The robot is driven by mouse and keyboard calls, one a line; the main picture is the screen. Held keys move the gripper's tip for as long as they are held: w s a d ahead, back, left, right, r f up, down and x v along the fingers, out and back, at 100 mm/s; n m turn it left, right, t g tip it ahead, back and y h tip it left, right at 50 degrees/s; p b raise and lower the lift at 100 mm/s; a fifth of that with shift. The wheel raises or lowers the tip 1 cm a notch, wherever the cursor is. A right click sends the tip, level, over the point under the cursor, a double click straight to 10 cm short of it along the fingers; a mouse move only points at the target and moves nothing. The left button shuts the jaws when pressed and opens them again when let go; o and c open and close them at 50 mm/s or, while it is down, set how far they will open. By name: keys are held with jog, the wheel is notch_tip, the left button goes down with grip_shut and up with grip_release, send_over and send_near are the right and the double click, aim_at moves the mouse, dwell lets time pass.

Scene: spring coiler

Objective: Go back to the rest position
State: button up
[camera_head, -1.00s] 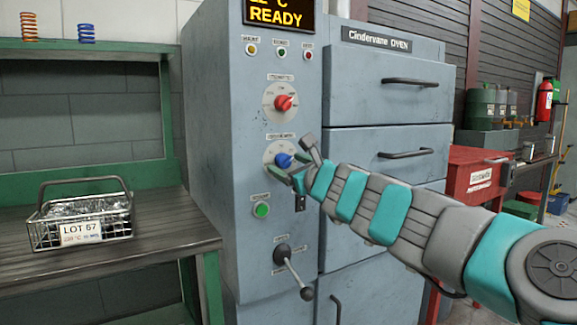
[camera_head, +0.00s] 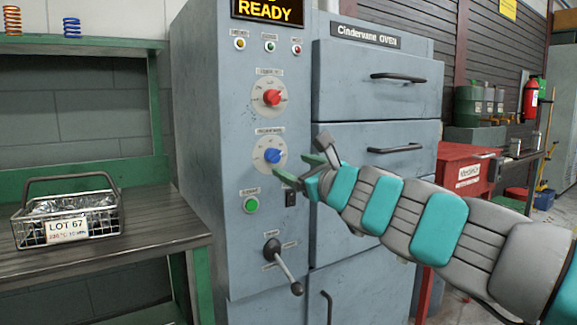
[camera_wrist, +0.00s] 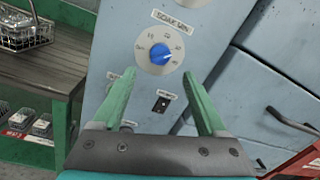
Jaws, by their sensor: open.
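My gripper (camera_head: 301,168) is open and empty in front of the oven's grey control panel, just right of the blue knob. In the wrist view its two green fingers (camera_wrist: 160,95) are spread apart, with the blue knob (camera_wrist: 160,54) on its white dial beyond them and not between the tips. The blue knob also shows in the head view (camera_head: 272,155). Above it is a red knob (camera_head: 272,97); below it are a green button (camera_head: 251,205) and a lever (camera_head: 283,262) pointing down to the right. The display (camera_head: 268,10) reads READY.
A wire basket (camera_head: 70,218) labelled LOT 67 stands on the bench (camera_head: 160,226) at left. Oven drawers (camera_head: 375,80) with protruding handles are right of the panel. A red cabinet (camera_head: 465,172) stands farther right. Two springs (camera_head: 72,28) sit on the shelf above the bench.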

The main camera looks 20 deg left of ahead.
jog(key=shift+s, duration=0.15)
jog(key=s+f+n+g+y, duration=0.25)
jog(key=s+n+g, duration=0.25)
jog(key=s+n, duration=0.85)
jog(key=s+d+f+n+g+h, duration=0.2)
jog(key=s+f+n+h, duration=0.25)
jog(key=f, duration=0.55)
jog(key=s+d+f+n+g+h, duration=0.35)
jog(key=s+d+f, duration=0.25)
jog(key=d+f, duration=0.5)
jog(key=s+d+f+n+g+h, duration=0.2)
jog(key=s+d+f+h, duration=0.35)
jog(key=d+f, duration=0.6)
jog(key=s+d+f+g+h, duration=0.2)
jog(key=s+d+f, duration=0.1)
jog(key=s+d, duration=0.5)
jog(key=shift+s+d+f, duration=0.2)
jog(key=shift+f, duration=0.2)
jog(key=shift+m, duration=0.25)
